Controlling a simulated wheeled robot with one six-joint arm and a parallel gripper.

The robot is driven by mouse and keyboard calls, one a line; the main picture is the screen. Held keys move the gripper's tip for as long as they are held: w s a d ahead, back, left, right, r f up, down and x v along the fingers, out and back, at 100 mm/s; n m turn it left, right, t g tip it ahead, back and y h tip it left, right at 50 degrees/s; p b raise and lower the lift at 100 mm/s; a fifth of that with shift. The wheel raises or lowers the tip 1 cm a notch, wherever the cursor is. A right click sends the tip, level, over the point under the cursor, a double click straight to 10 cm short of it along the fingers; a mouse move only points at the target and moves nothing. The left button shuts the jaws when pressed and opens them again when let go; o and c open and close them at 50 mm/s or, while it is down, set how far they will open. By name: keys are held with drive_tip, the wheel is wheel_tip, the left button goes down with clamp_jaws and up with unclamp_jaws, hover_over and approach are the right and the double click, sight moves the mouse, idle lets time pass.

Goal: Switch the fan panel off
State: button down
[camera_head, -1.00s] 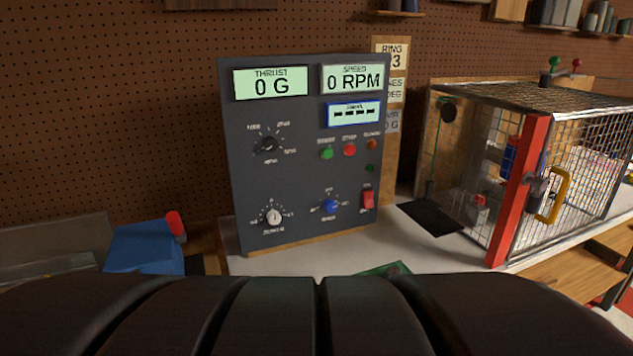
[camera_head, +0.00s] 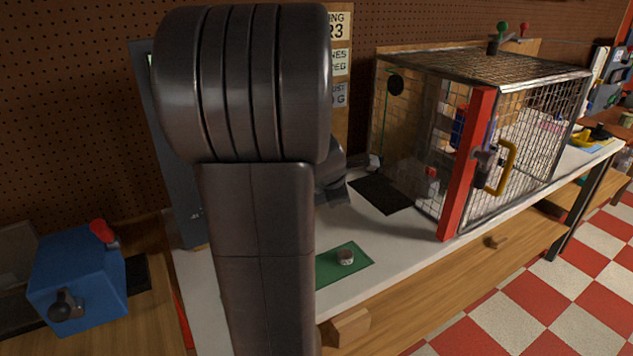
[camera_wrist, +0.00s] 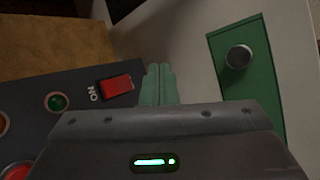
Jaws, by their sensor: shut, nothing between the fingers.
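The dark fan panel (camera_head: 182,205) stands at the back left of the bench in the head view, mostly hidden behind my arm. In the wrist view its face (camera_wrist: 75,88) fills the lower left. The red rocker switch (camera_wrist: 117,86), with the word ON beside it, shows there close to the left of my gripper. My gripper (camera_wrist: 158,72) is shut and empty, its pale green fingers side by side. I cannot tell whether the fingers touch the switch, or which way it is set.
A green mat (camera_head: 322,282) with a small round metal piece (camera_head: 346,257) lies at the bench front. A mesh cage (camera_head: 520,130) with a red post (camera_head: 467,165) stands right. A blue box (camera_head: 80,275) is left.

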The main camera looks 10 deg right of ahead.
drive_tip(key=shift+w+r, duration=0.1)
drive_tip(key=shift+w, duration=0.1)
drive_tip(key=w+a+f+b, duration=0.2)
drive_tip(key=w+f+b, duration=0.1)
drive_tip(key=w, duration=0.4)
drive_tip(key=shift+w+a+f+b, duration=0.25)
drive_tip(key=shift+a+f+b, duration=0.05)
drive_tip(key=shift+f+b, duration=0.1)
drive_tip(key=shift+w, duration=0.1)
idle(2.0)
drive_tip(key=shift+w+a+f, duration=0.15)
drive_tip(key=shift+w, duration=0.15)
